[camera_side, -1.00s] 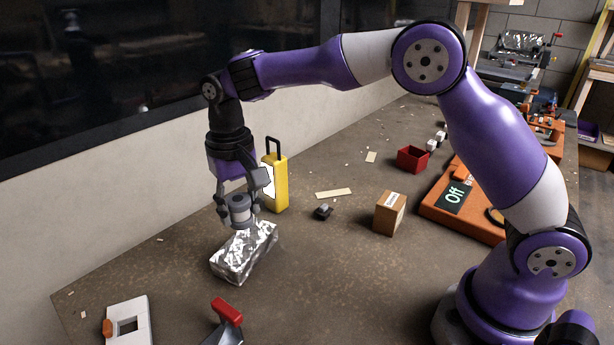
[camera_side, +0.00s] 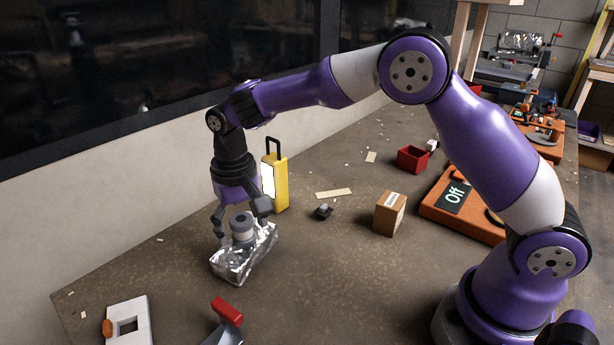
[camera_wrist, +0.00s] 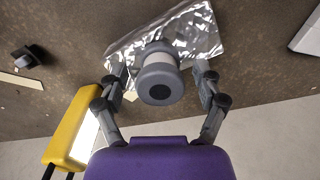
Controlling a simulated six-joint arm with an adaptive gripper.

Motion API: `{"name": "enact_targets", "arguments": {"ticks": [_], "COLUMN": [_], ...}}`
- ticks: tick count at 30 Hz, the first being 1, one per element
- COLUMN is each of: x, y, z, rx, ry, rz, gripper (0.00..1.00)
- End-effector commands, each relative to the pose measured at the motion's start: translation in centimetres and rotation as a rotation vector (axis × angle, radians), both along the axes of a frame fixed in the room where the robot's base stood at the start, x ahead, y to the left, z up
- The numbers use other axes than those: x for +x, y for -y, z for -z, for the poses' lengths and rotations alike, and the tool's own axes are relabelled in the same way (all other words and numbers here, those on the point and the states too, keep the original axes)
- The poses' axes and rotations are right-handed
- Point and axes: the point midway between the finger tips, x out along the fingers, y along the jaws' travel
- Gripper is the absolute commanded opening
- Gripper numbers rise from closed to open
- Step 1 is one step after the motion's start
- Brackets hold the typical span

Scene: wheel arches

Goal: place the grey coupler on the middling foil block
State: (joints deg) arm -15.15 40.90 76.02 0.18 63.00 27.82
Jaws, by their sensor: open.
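The grey coupler (camera_side: 242,228), a short cylinder with a paler middle band, stands upright on top of the foil block (camera_side: 232,268). In the wrist view the coupler (camera_wrist: 160,75) sits between my fingers, with the crinkled silver foil block (camera_wrist: 205,38) behind it. My gripper (camera_side: 240,236) is around the coupler from above. Its fingers (camera_wrist: 160,80) are open, with a gap on each side of the coupler. Part of the block's top is hidden by the coupler and the fingers.
A yellow case (camera_side: 280,185) with a lit panel stands close behind my gripper. A small dark part (camera_side: 322,211), a cardboard box (camera_side: 389,213) and a red bin (camera_side: 412,159) lie to the right. A red-topped clamp (camera_side: 227,312) is in front. Bare table lies right of the block.

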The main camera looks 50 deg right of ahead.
Motion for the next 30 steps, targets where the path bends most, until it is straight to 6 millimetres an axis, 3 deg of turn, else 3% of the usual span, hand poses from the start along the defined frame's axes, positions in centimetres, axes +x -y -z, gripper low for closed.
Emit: {"name": "enact_targets", "arguments": {"ticks": [8,18,26,30], "x": [0.1,0.1,-0.1,-1.5], "y": [0.0,0.0,0.1,1.7], "z": [-1.4,-9.0,-12.3,-14.3], "rx": [0.001,0.002,0.002,0.011], "ry": [0.003,0.006,0.007,0.055], "rz": [0.000,0.001,-0.002,-0.020], "gripper": [0.78,0.78,0.78,0.78]}}
